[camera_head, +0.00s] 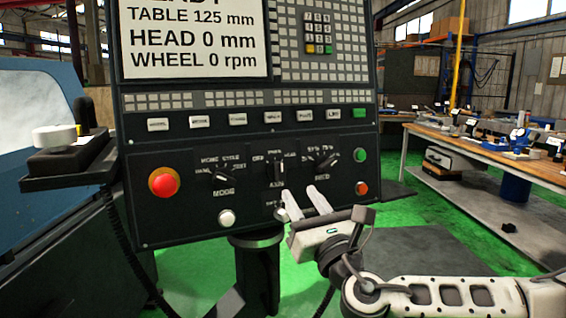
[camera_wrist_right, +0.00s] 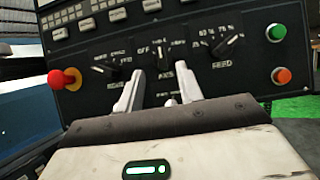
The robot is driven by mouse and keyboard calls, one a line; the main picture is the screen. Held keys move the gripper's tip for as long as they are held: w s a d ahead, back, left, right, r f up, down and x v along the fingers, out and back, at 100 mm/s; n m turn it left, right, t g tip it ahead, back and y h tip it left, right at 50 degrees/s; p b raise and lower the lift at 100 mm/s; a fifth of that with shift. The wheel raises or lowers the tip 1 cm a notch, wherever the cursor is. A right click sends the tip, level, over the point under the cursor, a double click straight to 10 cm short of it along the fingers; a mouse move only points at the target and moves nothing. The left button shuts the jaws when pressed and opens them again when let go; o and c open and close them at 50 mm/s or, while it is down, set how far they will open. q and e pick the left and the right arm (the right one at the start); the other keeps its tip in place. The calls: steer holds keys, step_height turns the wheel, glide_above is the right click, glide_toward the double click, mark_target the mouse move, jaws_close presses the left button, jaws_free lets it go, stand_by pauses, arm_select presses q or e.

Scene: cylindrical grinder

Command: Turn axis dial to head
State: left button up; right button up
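The axis dial (camera_head: 279,172) is a black knob in the middle of the lower control panel, with its bar standing about vertical. It also shows in the right wrist view (camera_wrist_right: 163,58), beyond the fingertips. Labels sit around it; "OFF" is at its left, and the others are too small to read surely. My right gripper (camera_head: 302,194) is just below and right of the dial in the head view, fingers pointing at the panel. In the right wrist view its fingers (camera_wrist_right: 159,76) are apart with nothing held between them. My left gripper is in neither view.
The mode dial (camera_head: 224,176) is left of the axis dial and the feed dial (camera_head: 325,161) right of it. A red emergency button (camera_head: 164,182), white button (camera_head: 227,217), green button (camera_head: 360,155) and orange button (camera_head: 362,188) stick out. The screen (camera_head: 195,38) reads "HEAD 0 mm".

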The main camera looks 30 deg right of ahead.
mark_target(282, 167)
steer(key=p+x, duration=0.2)
steer(key=x, duration=0.7)
steer(key=shift+w, duration=0.35)
steer(key=shift+c, duration=0.3)
jaws_close()
